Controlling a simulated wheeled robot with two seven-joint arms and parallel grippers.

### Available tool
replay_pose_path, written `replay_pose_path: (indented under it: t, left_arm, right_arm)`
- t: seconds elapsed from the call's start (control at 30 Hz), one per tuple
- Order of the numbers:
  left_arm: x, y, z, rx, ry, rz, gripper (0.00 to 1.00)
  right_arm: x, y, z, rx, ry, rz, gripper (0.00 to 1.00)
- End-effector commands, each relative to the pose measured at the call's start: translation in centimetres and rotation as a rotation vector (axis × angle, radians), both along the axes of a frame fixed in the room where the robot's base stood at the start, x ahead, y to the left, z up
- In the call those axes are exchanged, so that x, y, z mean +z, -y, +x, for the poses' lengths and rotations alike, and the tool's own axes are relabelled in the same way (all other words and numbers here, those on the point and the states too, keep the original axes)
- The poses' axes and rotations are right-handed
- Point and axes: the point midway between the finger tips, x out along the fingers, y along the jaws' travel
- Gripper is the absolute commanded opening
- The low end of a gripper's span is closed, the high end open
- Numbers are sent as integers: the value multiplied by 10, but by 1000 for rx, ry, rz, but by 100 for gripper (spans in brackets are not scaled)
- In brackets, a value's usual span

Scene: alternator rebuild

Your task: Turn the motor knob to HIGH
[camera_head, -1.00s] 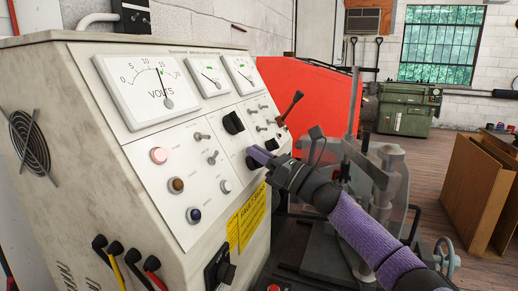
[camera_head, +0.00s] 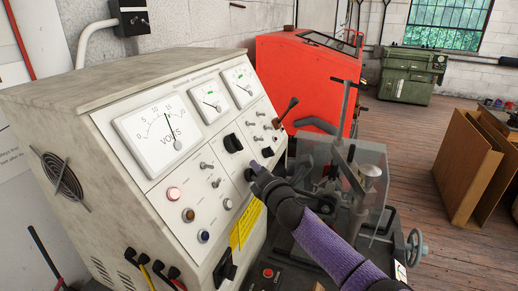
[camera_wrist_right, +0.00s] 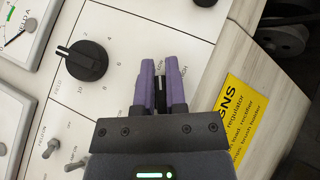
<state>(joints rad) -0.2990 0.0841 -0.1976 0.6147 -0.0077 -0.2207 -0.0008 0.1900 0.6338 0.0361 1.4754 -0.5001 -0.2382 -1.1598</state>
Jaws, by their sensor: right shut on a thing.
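The motor knob (camera_wrist_right: 159,92) is a small black knob on the white panel, between the purple fingers of my right gripper (camera_wrist_right: 160,85) in the wrist view. The gripper is shut on it, and the fingers hide much of it. A partly covered label ending in "GH" is just right of the fingertips. In the head view my right gripper (camera_head: 254,168) reaches the lower right of the sloping panel (camera_head: 158,188), where the wrist covers most of the knob. The knob's exact setting cannot be read. My left gripper is not in view.
A larger numbered black dial (camera_wrist_right: 82,60) is beside the gripper. Toggle switches (camera_wrist_right: 50,148), coloured lamps (camera_head: 173,194) and a volts meter (camera_head: 162,138) are on the panel. A yellow notice (camera_wrist_right: 238,120) is close by. A clamp stand (camera_head: 352,180) is right of the panel.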

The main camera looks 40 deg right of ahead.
Motion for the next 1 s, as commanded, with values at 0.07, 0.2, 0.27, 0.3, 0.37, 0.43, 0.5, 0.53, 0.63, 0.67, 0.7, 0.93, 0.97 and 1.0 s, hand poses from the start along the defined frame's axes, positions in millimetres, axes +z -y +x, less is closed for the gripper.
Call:
replay_pose_path:
  t: [0.07, 0.2, 0.27, 0.3, 0.37, 0.43, 0.5, 0.53, 0.63, 0.67, 0.7, 0.93, 0.97, 1.0]
  left_arm:
    - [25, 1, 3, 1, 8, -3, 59]
    - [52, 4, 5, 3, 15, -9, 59]
    - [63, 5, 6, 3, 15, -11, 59]
    - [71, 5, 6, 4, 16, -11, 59]
    - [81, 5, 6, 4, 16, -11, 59]
    - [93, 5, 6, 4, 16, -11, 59]
    - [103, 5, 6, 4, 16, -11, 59]
    - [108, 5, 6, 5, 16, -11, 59]
    - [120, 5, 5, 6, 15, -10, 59]
    - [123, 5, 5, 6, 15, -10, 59]
    - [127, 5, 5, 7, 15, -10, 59]
    - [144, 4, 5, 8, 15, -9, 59]
    - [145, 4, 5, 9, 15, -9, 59]
    - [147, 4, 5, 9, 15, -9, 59]
  right_arm:
    - [3, -2, -1, -31, -41, 62, 0]
    - [1, -2, -1, -98, -95, 165, 0]
    - [1, -1, -2, -127, -118, 209, 0]
    - [0, -1, -2, -146, -134, 239, 0]
    - [-1, -1, -2, -175, -156, 282, 0]
    - [-2, -1, -2, -205, -182, 331, 0]
    - [-3, -1, -3, -235, -206, 377, 0]
    - [-4, -1, -3, -249, -215, 398, 0]
    - [-5, -1, -3, -287, -247, 457, 0]
    - [-6, -1, -4, -298, -255, 474, 0]
    - [-7, -1, -4, -312, -266, 496, 0]
    - [-10, -1, -5, -374, -316, 593, 0]
    - [-11, -1, -5, -380, -321, 602, 0]
    - [-12, -1, -5, -388, -327, 611, 0]
